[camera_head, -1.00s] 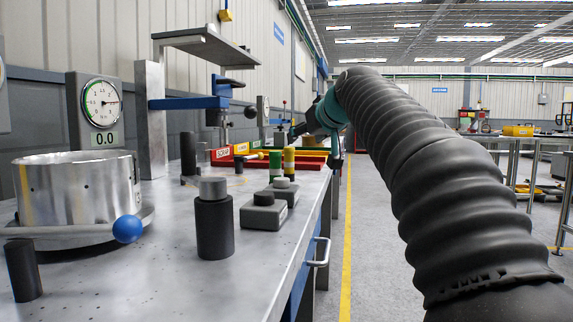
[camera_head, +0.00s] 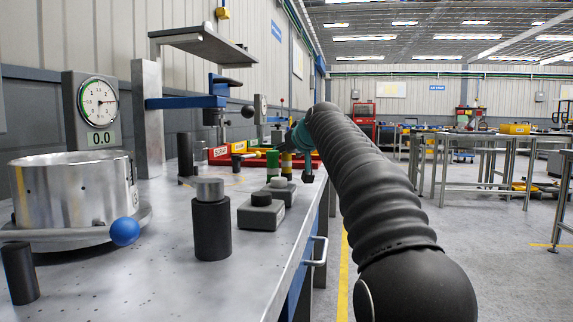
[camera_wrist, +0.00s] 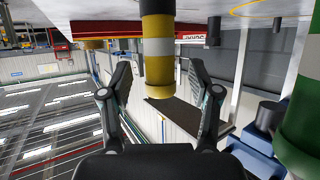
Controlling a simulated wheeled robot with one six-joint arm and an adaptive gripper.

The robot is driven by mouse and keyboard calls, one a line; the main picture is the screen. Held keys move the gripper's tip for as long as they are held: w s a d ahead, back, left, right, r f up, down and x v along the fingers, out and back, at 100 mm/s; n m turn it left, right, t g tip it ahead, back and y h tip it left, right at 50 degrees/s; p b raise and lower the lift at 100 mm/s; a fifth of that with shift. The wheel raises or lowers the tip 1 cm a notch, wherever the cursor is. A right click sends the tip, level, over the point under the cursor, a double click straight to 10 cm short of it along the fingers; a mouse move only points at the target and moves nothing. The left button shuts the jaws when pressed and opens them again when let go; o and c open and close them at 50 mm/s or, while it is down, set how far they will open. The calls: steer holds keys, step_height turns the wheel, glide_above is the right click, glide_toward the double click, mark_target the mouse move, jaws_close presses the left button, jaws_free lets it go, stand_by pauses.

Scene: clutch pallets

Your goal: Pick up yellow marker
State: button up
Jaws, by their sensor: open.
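In the wrist view the yellow marker (camera_wrist: 158,75) hangs from the top centre, as that picture is upside down. My gripper (camera_wrist: 160,68) is open, one finger on each side of the marker, with a visible gap on both sides. How deep the marker sits between the fingers I cannot tell. In the head view the yellow marker (camera_head: 287,164) stands upright on the bench, and my arm's end is just right of it, largely hidden behind the arm.
A green marker (camera_head: 272,162) stands close left of the yellow one; it is large at the wrist view's right edge (camera_wrist: 302,120). A red bin (camera_head: 222,159) lies beyond. Grey button boxes (camera_head: 262,212) and a black cylinder (camera_head: 211,228) stand nearer on the bench (camera_head: 170,270).

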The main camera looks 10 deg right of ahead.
steer(key=shift+w+a+f, duration=0.1)
steer(key=shift+w+f, duration=0.1)
steer(key=shift+w, duration=0.25)
jaws_close()
steer(key=shift+r, duration=0.1)
steer(key=shift+r+p, duration=0.3)
steer(key=shift+r, duration=0.15)
steer(key=r+p, duration=0.1)
steer(key=r, duration=0.1)
steer(key=r+p, duration=0.1)
steer(key=shift+d+r, duration=0.2)
steer(key=shift+r, duration=0.2)
steer(key=s+d+r+p, duration=0.3)
steer(key=d+r, duration=0.3)
steer(key=d, duration=0.5)
steer(key=shift+s, duration=0.15)
